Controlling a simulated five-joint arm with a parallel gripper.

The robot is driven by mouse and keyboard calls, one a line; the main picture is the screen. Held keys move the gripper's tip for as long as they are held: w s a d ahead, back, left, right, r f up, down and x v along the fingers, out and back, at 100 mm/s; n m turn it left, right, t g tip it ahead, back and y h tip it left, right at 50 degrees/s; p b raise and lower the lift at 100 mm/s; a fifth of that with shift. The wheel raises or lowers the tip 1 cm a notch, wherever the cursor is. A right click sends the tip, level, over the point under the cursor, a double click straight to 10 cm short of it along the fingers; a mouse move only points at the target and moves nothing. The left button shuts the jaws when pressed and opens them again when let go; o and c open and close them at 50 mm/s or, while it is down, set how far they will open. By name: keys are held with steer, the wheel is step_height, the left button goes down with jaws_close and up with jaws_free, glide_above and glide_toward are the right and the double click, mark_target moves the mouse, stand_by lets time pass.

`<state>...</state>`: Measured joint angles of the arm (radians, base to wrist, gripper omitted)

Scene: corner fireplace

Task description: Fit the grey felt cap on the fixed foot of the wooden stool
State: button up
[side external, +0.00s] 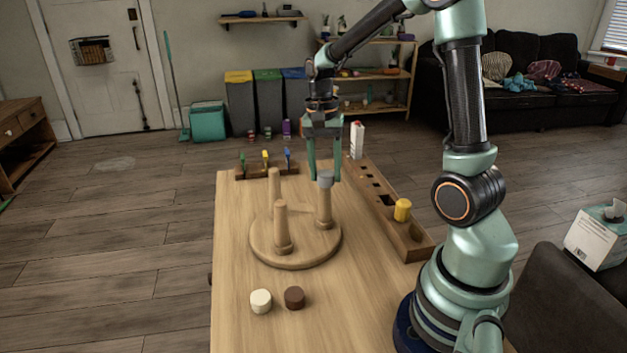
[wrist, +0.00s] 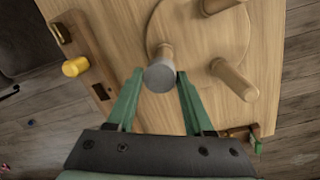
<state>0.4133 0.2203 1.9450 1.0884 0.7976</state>
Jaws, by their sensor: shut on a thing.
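The wooden stool (side external: 295,251) lies upside down on the table, its round seat flat and its three feet pointing up. The grey felt cap (side external: 325,179) is at the top of the right-hand foot (side external: 324,208). I cannot tell whether it is seated on the foot or just above it. My gripper (side external: 325,175) reaches down from above with a finger on either side of the cap, shut on it. In the wrist view the grey cap (wrist: 160,77) sits between the green fingertips of my gripper (wrist: 161,74) and hides the foot's top.
A cream cap (side external: 261,301) and a brown cap (side external: 294,298) lie at the table's front. A yellow cap (side external: 403,210) stands in the long wooden rack (side external: 412,240) at right. A small rack (side external: 267,172) with coloured pieces stands at the back left. Two other bare feet rise nearby.

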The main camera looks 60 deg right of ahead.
steer(key=shift+f, duration=0.25)
steer(key=o, duration=1.3)
step_height(320, 180, up, 11)
steer(key=w, duration=0.1)
steer(key=s+a+n+t, duration=0.1)
steer(key=a+n+t, duration=0.1)
steer(key=a+n, duration=0.2)
steer(key=s+a+n+t, duration=0.2)
steer(key=a+n, duration=0.3)
steer(key=s+a+n+t, duration=0.2)
steer(key=a+n, duration=0.2)
steer(key=a, duration=0.1)
steer(key=shift+s+a+f+n+t, duration=0.2)
steer(key=shift+n+t, duration=0.1)
steer(key=shift+n, duration=0.1)
